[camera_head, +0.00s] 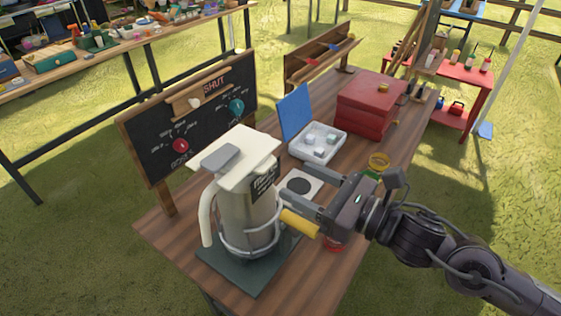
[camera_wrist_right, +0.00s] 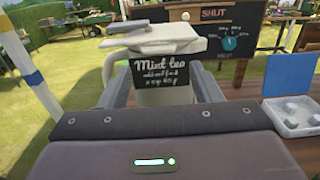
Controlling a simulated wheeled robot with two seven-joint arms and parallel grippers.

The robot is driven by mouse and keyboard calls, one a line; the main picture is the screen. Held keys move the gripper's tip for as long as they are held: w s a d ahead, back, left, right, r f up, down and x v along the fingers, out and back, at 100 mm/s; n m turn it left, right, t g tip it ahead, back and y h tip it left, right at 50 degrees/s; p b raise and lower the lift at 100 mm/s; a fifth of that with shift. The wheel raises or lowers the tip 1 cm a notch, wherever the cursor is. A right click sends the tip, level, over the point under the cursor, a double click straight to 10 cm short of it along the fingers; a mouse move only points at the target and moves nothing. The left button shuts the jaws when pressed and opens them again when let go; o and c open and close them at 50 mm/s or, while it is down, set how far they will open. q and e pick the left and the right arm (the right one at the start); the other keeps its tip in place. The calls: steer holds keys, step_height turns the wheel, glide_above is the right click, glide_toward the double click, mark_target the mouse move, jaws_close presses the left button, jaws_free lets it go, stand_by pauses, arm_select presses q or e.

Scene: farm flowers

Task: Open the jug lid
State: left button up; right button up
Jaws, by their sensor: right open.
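The jug (camera_head: 243,208) is pale grey with a cream handle on its left side and stands upright on a dark green mat (camera_head: 217,261). Its flat cream lid (camera_head: 255,149) lies across the top, with a grey block (camera_head: 221,157) on it. A dark "Mint tea" label (camera_wrist_right: 160,68) faces my wrist camera. My right gripper (camera_head: 289,189) is to the right of the jug, below lid height, with its fingers pointing at the jug. It is open, and I cannot tell whether the fingers touch the jug. My left gripper is out of view.
A chalkboard (camera_head: 196,105) with dials and "SHUT" stands behind the jug. A yellow cylinder (camera_head: 300,223) sticks out below the right gripper. An open blue-lidded box (camera_head: 317,156) and a red chest (camera_head: 376,97) stand farther back on the wooden table (camera_head: 178,241).

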mark_target(271, 166)
steer(key=p+x, duration=0.2)
steer(key=x, duration=0.2)
steer(key=shift+w+a+r, duration=0.15)
steer(key=shift+a+r, duration=0.05)
steer(key=shift+a, duration=0.2)
steer(key=shift+w+a, duration=0.25)
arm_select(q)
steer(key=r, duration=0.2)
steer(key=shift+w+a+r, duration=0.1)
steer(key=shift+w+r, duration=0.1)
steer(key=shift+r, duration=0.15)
arm_select(e)
steer(key=shift+w+a+f, duration=0.2)
steer(key=shift+a, duration=0.2)
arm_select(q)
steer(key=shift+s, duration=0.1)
arm_select(e)
steer(key=c, duration=0.5)
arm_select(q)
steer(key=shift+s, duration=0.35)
arm_select(e)
jaws_close()
